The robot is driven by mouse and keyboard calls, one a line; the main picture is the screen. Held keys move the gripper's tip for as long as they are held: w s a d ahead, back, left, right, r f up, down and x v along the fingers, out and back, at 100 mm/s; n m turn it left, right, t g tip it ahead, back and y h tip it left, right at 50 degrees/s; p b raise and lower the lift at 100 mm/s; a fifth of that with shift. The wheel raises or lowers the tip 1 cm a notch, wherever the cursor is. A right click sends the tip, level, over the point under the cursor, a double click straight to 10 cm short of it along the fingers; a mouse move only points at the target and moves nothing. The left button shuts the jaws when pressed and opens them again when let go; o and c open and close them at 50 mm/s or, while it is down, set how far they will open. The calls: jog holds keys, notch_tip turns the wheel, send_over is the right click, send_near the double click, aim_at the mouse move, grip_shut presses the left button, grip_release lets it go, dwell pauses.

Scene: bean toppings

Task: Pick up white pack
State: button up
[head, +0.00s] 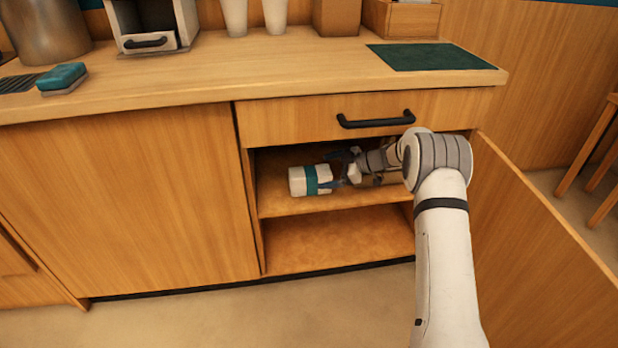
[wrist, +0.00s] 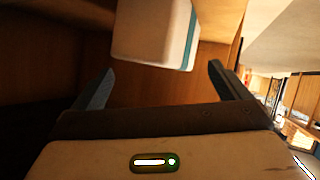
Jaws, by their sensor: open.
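The white pack (head: 299,181) has a teal band and lies on the upper shelf inside the open cabinet. In the wrist view the pack (wrist: 150,32) shows at the top centre, beyond the fingertips, its upper part cut off by the frame. My gripper (head: 338,170) reaches into the cabinet from the right, close to the pack's banded end. In the wrist view my gripper (wrist: 158,80) is open, with nothing between its fingers. I cannot tell whether a finger touches the pack.
The shelf (head: 280,204) sits beneath a closed drawer (head: 300,120). The cabinet door (head: 530,230) stands open on the right, beside my arm. The lower compartment (head: 330,245) is empty. The countertop (head: 230,75) above holds cups, a sponge (head: 62,77) and a green mat (head: 425,56).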

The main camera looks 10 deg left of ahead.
aim_at(316, 172)
jog(key=a+p, duration=0.2)
jog(key=a, duration=0.1)
jog(key=shift+w+a+f, duration=0.15)
jog(key=shift+f, duration=0.25)
jog(key=shift+w+a+f, duration=0.1)
jog(key=shift+a+f, duration=0.25)
jog(key=shift+c, duration=0.6)
jog(key=c, duration=1)
